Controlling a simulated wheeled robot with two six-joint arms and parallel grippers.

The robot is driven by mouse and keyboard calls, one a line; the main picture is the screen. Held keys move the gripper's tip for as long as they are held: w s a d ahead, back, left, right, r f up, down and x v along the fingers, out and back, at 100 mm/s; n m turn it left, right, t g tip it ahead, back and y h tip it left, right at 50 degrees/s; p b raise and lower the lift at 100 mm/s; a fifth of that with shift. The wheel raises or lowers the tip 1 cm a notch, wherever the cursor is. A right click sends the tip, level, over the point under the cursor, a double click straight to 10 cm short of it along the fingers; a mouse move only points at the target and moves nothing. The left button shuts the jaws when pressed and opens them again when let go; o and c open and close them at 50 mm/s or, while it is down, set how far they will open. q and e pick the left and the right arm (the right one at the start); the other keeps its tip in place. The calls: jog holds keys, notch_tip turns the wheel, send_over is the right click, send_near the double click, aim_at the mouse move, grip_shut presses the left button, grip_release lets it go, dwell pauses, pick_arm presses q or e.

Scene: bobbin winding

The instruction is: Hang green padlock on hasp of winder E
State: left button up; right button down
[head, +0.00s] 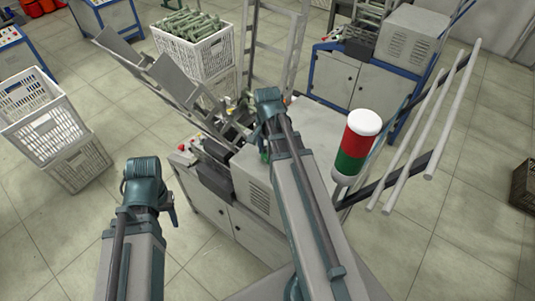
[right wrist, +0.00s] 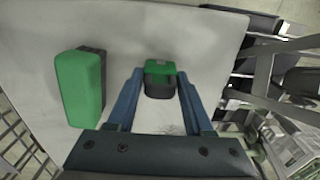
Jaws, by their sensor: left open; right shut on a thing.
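The green padlock (right wrist: 160,68) shows in the right wrist view as a small green block with a dark part, between the fingertips of my right gripper (right wrist: 161,78), which is shut on it. In the head view my right gripper (head: 263,130) is over the winder (head: 245,190) in the middle, mostly hidden by my arm; a bit of green (head: 264,154) shows just below it. No letter is readable on the winder, and I cannot make out the hasp. My left gripper (head: 172,212) is open and empty, in front of and left of the winder.
A larger green and dark block (right wrist: 80,88) stands on the pale surface (right wrist: 215,45) left of my right gripper. A red, green and white signal light (head: 357,145) and several rods (head: 435,130) are right of the winder. White crates (head: 45,120) stand at left.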

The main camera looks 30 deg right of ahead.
jog(key=shift+f, duration=0.1)
jog(key=shift+c, duration=1.5)
grip_release()
